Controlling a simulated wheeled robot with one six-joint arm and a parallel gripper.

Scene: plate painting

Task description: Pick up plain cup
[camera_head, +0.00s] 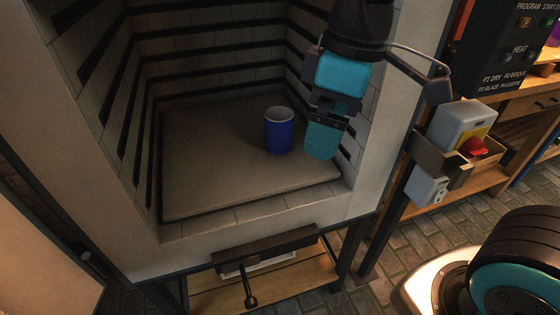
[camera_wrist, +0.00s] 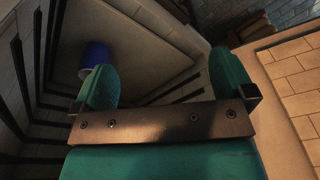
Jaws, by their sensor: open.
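A plain blue cup (camera_head: 279,131) with a pale inside stands upright on the kiln's floor slab (camera_head: 215,185). My gripper (camera_head: 322,150) hangs at the kiln's opening, just to the right of the cup in the head view, and does not hold it. In the wrist view the cup (camera_wrist: 95,58) lies beyond the left finger, outside the space between the fingers, and that finger hides part of it. My gripper (camera_wrist: 165,80) shows there with its two green fingers spread wide and nothing between them.
The kiln's side and back walls (camera_head: 220,60) close in around the slab. Its front frame (camera_head: 225,222) runs below the opening. A latch handle (camera_head: 250,290) sticks out in front. A control box with a red switch (camera_head: 474,147) is at the right. The slab left of the cup is clear.

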